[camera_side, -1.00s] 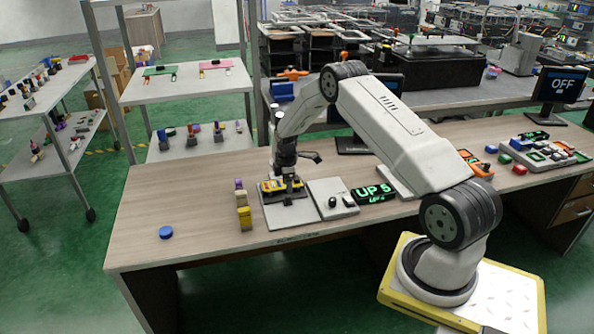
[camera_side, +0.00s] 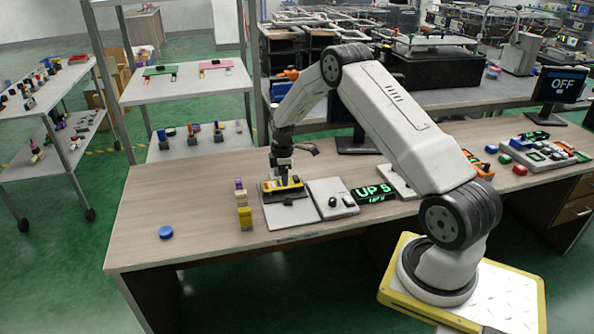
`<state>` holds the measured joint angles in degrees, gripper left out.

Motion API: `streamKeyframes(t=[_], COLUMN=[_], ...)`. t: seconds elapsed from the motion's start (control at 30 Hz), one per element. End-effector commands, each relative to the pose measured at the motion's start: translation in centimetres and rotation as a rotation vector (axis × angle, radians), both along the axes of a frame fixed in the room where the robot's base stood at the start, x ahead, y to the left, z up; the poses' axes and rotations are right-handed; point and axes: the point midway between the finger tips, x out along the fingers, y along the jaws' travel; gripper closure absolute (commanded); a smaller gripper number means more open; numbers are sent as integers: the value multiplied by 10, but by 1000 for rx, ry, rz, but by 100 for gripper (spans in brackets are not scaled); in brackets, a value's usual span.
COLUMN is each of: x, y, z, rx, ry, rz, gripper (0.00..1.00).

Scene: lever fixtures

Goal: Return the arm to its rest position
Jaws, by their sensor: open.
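My gripper (camera_side: 283,182) is open and hangs over the grey plate fixture (camera_side: 290,214) on the wooden table. Just below and around its fingers is a yellow block-like part (camera_side: 270,186) on the fixture. The fingertips are small here, and I cannot tell whether they touch it. My arm reaches in from the right.
A lever box (camera_side: 332,198) and a green "UP 5" display (camera_side: 372,193) stand right of the fixture. A button panel (camera_side: 540,150) and an "OFF" screen (camera_side: 560,85) are at far right.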

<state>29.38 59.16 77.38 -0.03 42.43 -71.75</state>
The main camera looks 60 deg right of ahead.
Motion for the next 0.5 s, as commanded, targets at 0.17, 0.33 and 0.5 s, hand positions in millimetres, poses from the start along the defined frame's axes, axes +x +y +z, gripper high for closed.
streamKeyframes(t=[0.17,0.33,0.5], x=[-1,-11,-28], y=[37,79,120], z=[29,58,83], rx=[-8,-11,-7], ry=[-24,-53,-82], rz=[-74,-169,-264], gripper=[38,38,38])
